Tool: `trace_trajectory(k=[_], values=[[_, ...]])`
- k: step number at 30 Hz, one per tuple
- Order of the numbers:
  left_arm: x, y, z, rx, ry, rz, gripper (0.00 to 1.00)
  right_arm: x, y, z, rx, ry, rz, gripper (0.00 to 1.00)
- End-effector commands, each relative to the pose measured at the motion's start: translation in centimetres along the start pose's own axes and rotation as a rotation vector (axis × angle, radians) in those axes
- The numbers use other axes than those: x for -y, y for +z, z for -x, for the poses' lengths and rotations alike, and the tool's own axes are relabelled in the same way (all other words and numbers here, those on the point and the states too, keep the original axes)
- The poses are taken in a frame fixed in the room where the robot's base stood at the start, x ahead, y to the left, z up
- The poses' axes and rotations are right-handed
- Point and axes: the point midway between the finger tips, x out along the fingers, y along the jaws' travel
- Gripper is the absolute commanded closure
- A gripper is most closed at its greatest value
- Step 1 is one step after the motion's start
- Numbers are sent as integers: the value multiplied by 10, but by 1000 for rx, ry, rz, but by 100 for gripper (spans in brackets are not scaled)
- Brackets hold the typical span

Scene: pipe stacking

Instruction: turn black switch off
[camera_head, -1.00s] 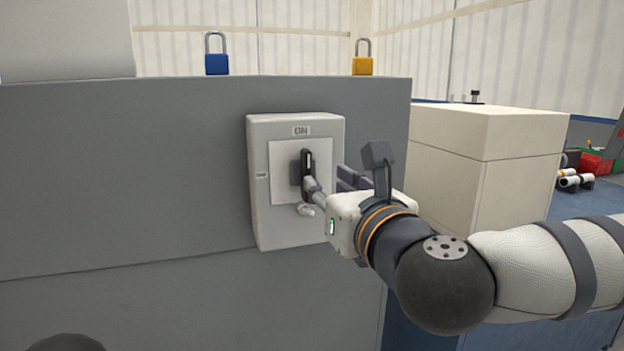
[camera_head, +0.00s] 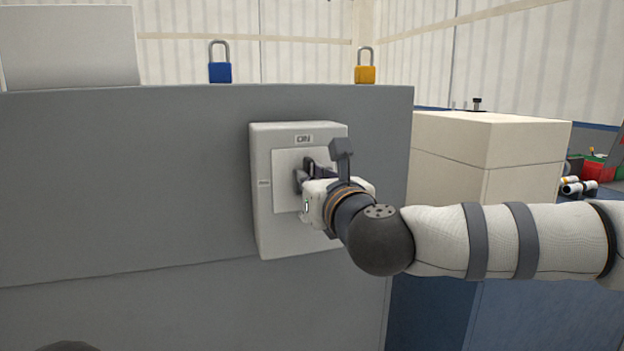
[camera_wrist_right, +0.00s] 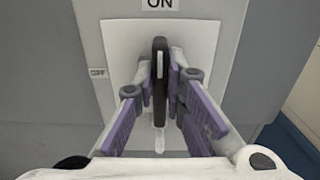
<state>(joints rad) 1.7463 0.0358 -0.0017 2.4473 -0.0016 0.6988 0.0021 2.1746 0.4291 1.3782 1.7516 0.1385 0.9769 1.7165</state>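The black switch (camera_wrist_right: 160,75) is an upright handle on a grey box (camera_head: 262,232) fixed to the grey panel. In the right wrist view its top points up toward the "ON" label. My right gripper (camera_wrist_right: 160,85) has one purple-padded finger on each side of the handle. The pads are close to it, the right one nearest, but I cannot tell whether both press on it. In the head view my right gripper (camera_head: 309,178) is against the front of the box and hides most of the switch. My left gripper is not in view.
A blue padlock (camera_head: 220,64) and a yellow padlock (camera_head: 365,67) stand on top of the grey panel (camera_head: 120,170). A cream box (camera_head: 480,150) stands to the right, behind my right arm. An "OFF" label (camera_wrist_right: 97,72) is left of the switch.

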Motion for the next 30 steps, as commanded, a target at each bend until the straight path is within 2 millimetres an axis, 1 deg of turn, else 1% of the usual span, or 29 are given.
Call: trace_trajectory(k=[5, 11, 17, 30], values=[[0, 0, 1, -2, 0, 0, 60, 0, 0, 0, 0, 0, 10, 100], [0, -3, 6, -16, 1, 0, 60, -2, 2, 1, 2, 1, 83, 100], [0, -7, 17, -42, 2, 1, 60, -3, 4, 1, 3, -1, 234, 100], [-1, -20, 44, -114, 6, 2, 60, -9, 2, 1, 5, -2, 653, 100]])
